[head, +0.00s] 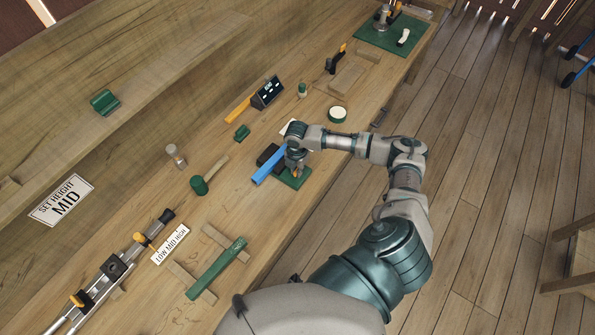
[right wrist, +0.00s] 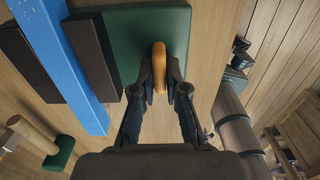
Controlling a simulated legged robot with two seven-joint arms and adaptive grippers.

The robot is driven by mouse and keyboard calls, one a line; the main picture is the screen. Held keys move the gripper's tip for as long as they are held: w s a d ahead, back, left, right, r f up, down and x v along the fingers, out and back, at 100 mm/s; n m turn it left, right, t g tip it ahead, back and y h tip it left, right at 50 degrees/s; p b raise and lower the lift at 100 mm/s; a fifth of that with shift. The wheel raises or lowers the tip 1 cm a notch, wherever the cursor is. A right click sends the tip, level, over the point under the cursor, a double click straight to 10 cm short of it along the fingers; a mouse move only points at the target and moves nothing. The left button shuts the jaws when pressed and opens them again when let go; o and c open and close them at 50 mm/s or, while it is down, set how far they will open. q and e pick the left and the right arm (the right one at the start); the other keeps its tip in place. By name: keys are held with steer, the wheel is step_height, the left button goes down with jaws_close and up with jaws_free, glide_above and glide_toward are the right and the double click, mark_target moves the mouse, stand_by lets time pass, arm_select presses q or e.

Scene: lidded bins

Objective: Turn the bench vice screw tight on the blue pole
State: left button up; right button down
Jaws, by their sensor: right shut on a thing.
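The blue pole (head: 269,164) lies against the dark jaws (head: 267,153) of the bench vice. In the right wrist view the pole (right wrist: 62,62) runs between two dark jaw blocks (right wrist: 95,55); I cannot tell how firmly they press it. The vice's green base (head: 296,181) rests on the workbench. My right gripper (head: 295,169) is over this base. In the right wrist view its fingers (right wrist: 160,88) are shut on the orange screw handle (right wrist: 159,58), one on each side. The rest of the screw is hidden. My left gripper is not in view.
A green-headed mallet (head: 199,185) lies left of the vice, also seen in the wrist view (right wrist: 58,152). The wooden floor is at right.

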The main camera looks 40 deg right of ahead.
steer(key=shift+w+d+r+m+p, duration=0.15)
steer(key=shift+d+r+m+p, duration=0.1)
steer(key=shift+m+p, duration=0.8)
steer(key=shift+w+m+p, duration=0.1)
steer(key=shift+m+p, duration=0.45)
steer(key=shift+p, duration=0.2)
steer(key=shift+f+m, duration=0.1)
steer(key=shift+m, duration=0.2)
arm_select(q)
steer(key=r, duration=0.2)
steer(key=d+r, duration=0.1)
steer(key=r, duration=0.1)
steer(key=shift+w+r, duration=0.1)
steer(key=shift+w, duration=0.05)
arm_select(e)
steer(key=shift+w+d+f, duration=0.1)
